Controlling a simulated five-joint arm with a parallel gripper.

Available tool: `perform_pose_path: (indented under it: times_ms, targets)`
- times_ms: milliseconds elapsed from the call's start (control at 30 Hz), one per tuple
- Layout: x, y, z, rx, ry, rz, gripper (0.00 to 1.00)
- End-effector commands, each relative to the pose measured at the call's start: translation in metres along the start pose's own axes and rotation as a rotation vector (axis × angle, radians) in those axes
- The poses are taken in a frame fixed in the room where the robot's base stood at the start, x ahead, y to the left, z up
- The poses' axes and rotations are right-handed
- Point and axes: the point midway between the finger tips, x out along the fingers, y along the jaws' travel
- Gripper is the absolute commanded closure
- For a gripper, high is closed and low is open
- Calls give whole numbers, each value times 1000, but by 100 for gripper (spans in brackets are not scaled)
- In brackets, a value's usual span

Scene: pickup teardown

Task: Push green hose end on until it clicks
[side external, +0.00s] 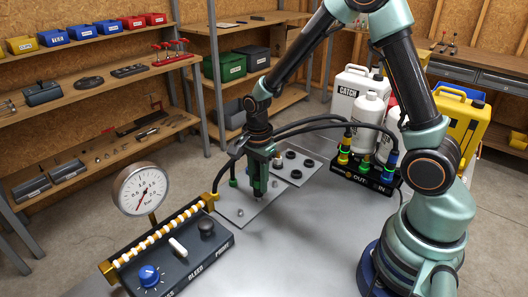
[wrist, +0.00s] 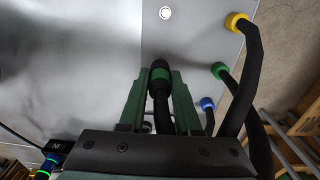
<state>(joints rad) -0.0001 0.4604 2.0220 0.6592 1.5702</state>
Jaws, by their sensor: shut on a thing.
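My gripper (wrist: 160,92) is shut on the black hose end with a green band (wrist: 160,76), which sits between its two green fingers in the wrist view. The hose runs back from it under the gripper body. In the side view my gripper (side external: 257,190) points down, low over the grey metal plate (side external: 232,208). A small round pale fitting (wrist: 165,13) shows ahead of the hose end in the wrist view, apart from it. The held end is hard to make out in the side view.
Other hose ends, yellow (wrist: 237,22), green (wrist: 220,70) and blue (wrist: 207,103), hang at the right of the wrist view. A gauge (side external: 141,189) and a control box (side external: 172,248) stand left. A black OUT/IN block (side external: 364,181) and bottles (side external: 370,122) stand right.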

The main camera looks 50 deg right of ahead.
Motion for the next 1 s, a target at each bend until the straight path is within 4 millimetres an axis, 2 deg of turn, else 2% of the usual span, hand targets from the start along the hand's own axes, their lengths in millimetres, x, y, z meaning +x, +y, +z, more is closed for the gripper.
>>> perform_pose_path:
  times_ms: [533,1000]
  targets:
    - [-36,-1,0,0,0,-2,100]
    - [-43,-1,0,0,0,-2,100]
